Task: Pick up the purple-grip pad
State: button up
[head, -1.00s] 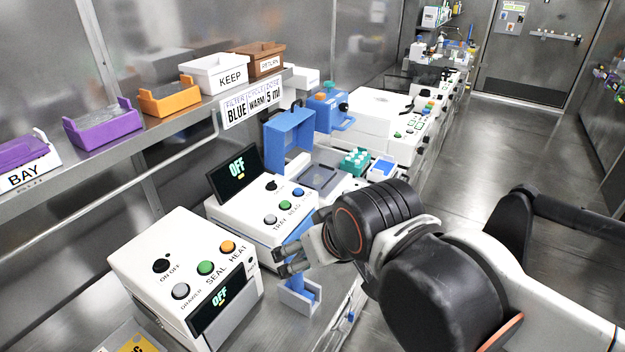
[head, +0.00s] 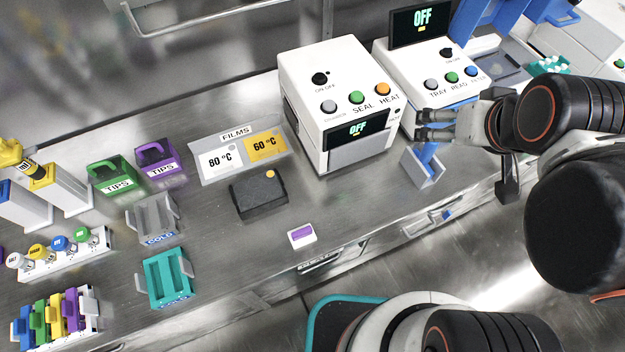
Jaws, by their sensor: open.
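A small white block with a purple top (head: 302,235) lies near the front edge of the bench, in the middle of the head view. A purple upright piece (head: 72,309) also stands among coloured pieces in a rack at the lower left. I cannot tell for sure which of them is the purple-grip pad. My gripper (head: 420,124) is open and empty, its fingers pointing left in front of the white machines. It is well to the right of and above the small block, apart from both purple things.
The white sealer (head: 335,75) stands at the back. A dark box (head: 258,196), the films tray (head: 198,170), green (head: 112,172) and purple (head: 155,158) tips boxes, a clear cold box (head: 155,220) and a teal rack (head: 167,277) stand left. Bench around the small block is clear.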

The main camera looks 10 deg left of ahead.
aim_at(299, 236)
jog(key=k+j+u, duration=0.15)
jog(key=u, duration=0.35)
jog(key=k+j+u, duration=0.1)
jog(key=u, duration=0.4)
jog(key=k+j, duration=0.1)
jog(key=j, duration=0.2)
jog(key=k+j, duration=0.1)
jog(key=j, duration=0.2)
jog(key=k+j+z, duration=0.1)
jog(key=j, duration=0.15)
